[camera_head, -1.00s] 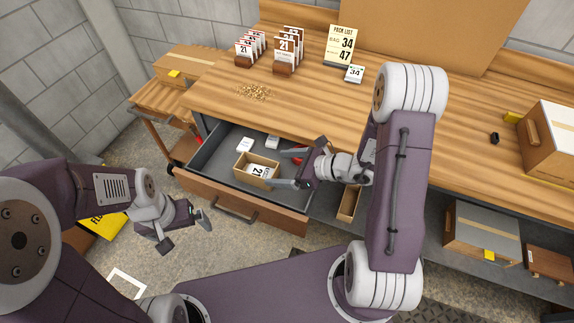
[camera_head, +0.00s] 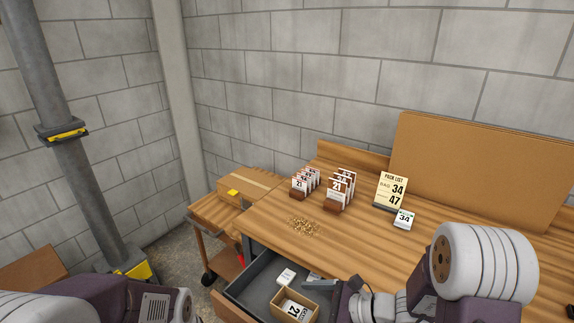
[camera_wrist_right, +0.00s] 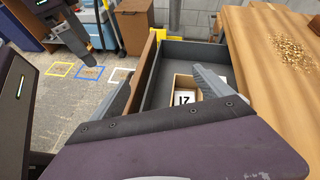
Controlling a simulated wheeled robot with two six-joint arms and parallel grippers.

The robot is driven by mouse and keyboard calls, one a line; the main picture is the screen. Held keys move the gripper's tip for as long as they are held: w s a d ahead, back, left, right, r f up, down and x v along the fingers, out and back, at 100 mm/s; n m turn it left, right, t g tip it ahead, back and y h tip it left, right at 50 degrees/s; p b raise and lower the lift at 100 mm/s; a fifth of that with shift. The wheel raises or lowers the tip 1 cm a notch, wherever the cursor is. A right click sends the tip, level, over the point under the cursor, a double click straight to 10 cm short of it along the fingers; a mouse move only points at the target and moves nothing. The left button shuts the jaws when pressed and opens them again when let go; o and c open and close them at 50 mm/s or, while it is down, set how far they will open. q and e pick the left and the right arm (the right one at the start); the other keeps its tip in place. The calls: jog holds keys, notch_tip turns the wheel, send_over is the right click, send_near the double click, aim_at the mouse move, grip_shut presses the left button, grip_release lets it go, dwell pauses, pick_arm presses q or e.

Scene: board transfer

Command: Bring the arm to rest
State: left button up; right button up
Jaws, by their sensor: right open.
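My right gripper (camera_wrist_right: 165,90) is open, its two fingers apart with nothing between them in the right wrist view. It is at the open drawer (camera_wrist_right: 157,75), near a small cardboard box (camera_wrist_right: 174,82) holding a white card marked 21. In the head view the drawer (camera_head: 240,290) and box (camera_head: 282,309) show at the bottom, and my right arm (camera_head: 480,265) is cut by the lower edge. A dark finger of what looks like my left gripper (camera_wrist_right: 78,38) shows at the upper left of the wrist view; its opening is unclear.
The wooden bench (camera_head: 270,222) holds a pile of small brown pieces (camera_head: 304,227), two card racks (camera_head: 302,183) (camera_head: 340,190), a pick list sign (camera_head: 391,190) and a card marked 34 (camera_head: 403,219). A closed carton (camera_head: 250,184) stands on a cart at left.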

jog(key=s+r+n+g+h+p, duration=0.3)
jog(key=s+n+g+h, duration=0.25)
jog(key=s+n, duration=0.7)
pick_arm(q)
notch_tip(320, 180, up, 4)
jog(key=shift+s+a+r, duration=0.1)
jog(key=shift+r, duration=0.15)
pick_arm(e)
jog(key=w+d+f+n+t+h, duration=0.1)
jog(key=w+d+f+n+h, duration=0.1)
jog(key=d+n+h, duration=0.3)
jog(key=d+n, duration=0.3)
jog(key=d, duration=0.4)
jog(key=shift+f, duration=0.2)
jog(key=shift+t+h, duration=0.25)
pick_arm(q)
jog(key=shift+c, duration=0.3)
